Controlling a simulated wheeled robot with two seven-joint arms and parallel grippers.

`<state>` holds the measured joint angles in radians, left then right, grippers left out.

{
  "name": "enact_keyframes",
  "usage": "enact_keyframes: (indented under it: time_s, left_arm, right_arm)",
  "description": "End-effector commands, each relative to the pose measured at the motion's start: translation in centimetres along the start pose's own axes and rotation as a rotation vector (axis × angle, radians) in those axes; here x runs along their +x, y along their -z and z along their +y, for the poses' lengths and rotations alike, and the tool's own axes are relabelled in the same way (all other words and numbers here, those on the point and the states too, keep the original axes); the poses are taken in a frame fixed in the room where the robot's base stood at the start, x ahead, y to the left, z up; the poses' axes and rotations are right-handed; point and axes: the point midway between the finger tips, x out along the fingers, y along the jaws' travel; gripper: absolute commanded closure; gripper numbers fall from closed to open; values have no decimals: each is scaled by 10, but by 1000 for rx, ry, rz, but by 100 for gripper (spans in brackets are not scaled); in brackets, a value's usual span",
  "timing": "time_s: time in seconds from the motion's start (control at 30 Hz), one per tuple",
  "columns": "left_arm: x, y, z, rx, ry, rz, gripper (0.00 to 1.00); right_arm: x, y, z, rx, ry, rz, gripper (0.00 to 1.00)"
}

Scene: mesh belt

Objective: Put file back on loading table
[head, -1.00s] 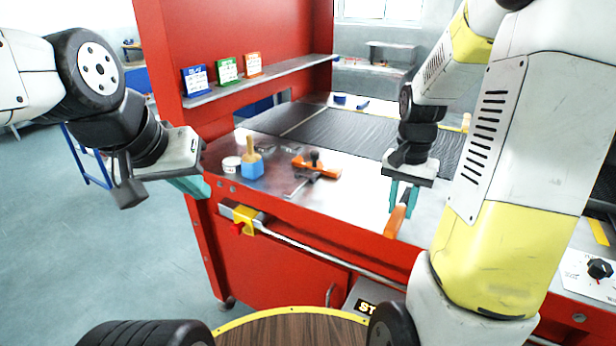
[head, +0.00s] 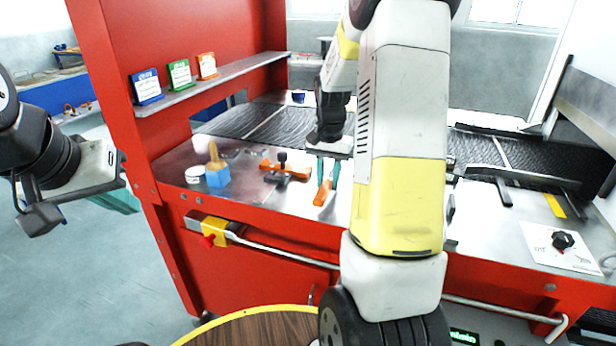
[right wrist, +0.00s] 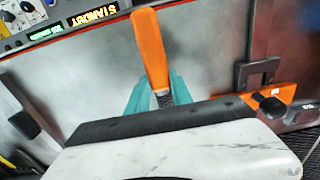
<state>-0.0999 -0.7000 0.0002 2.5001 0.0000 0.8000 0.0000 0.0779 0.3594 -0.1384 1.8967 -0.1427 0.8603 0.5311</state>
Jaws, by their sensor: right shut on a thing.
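My right gripper (head: 328,172) is over the metal table top at the front of the red machine, its teal fingers shut on the file. The file's orange handle (head: 322,193) sticks out below the fingers towards the front edge. In the right wrist view the orange handle (right wrist: 150,48) rises from between the teal fingers (right wrist: 155,95); the far part of the file is hidden behind the gripper body. The metal table top (head: 235,195) carries other tools to the left. My left gripper (head: 125,198) hangs at the left, off the table, with no object seen in it.
A dark mesh belt (head: 285,130) lies behind. A rail (head: 290,248) runs along the red front.

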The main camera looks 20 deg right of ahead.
Motion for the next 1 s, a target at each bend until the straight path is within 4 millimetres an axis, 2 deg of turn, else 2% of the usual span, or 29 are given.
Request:
enact_keyframes:
  time_s: [0.1,0.2,0.33,0.53,0.97,1.0]
  left_arm:
    - [0,0,0,0,0,0,100]
    - [0,0,0,0,0,0,100]
    - [0,0,0,0,0,0,100]
    - [0,0,0,0,0,0,100]
    - [0,0,0,0,0,0,100]
    - [0,0,0,0,0,0,100]
  right_arm:
    - [2,17,-11,-1,0,1,100]
    - [2,23,-14,-1,0,0,100]
    - [10,24,-15,0,-1,-1,100]
    - [36,24,-14,1,-1,-2,100]
    - [42,23,-15,0,0,0,100]
    - [43,23,-15,0,0,-1,69]
